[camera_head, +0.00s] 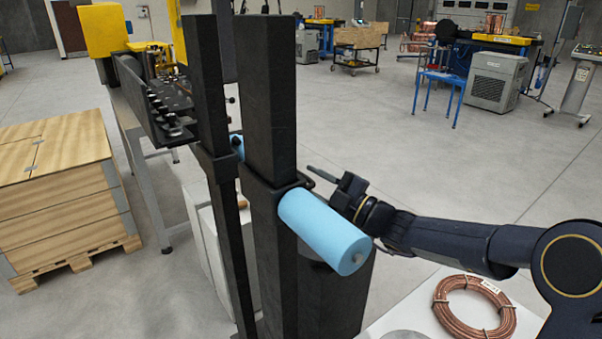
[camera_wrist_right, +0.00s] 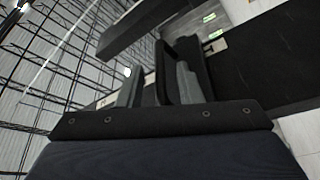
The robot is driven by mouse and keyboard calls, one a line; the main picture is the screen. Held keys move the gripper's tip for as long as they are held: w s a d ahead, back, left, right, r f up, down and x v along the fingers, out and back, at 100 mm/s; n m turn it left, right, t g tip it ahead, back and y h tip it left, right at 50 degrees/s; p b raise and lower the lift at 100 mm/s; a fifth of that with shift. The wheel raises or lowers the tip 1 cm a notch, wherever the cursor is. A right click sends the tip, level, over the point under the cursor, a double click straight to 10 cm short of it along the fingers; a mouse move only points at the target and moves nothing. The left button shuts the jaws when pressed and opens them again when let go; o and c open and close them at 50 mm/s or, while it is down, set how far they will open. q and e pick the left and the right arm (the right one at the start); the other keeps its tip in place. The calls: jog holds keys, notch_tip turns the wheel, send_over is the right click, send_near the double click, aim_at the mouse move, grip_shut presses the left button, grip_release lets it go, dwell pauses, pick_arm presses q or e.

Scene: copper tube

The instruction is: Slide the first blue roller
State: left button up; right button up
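A light blue roller (camera_head: 325,232) sticks out from a tall black post at the centre of the head view, pointing toward the lower right. A grey pin shows at its near end. Part of another blue roller (camera_head: 237,147) shows behind, mostly hidden by the posts. My right gripper (camera_head: 325,176) is just beyond the near roller, beside its upper right side. Touch between them cannot be told. In the right wrist view its fingers (camera_wrist_right: 160,85) show with no roller visible; their opening is unclear. My left gripper is not in view.
Two black posts (camera_head: 270,90) stand upright in the middle. A copper coil (camera_head: 474,307) lies on a white surface at the lower right. Wooden crates (camera_head: 60,195) stand at the left, and a machine table (camera_head: 140,150) is behind the posts.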

aim_at(303, 174)
jog(key=shift+x, duration=1.55)
grip_shut()
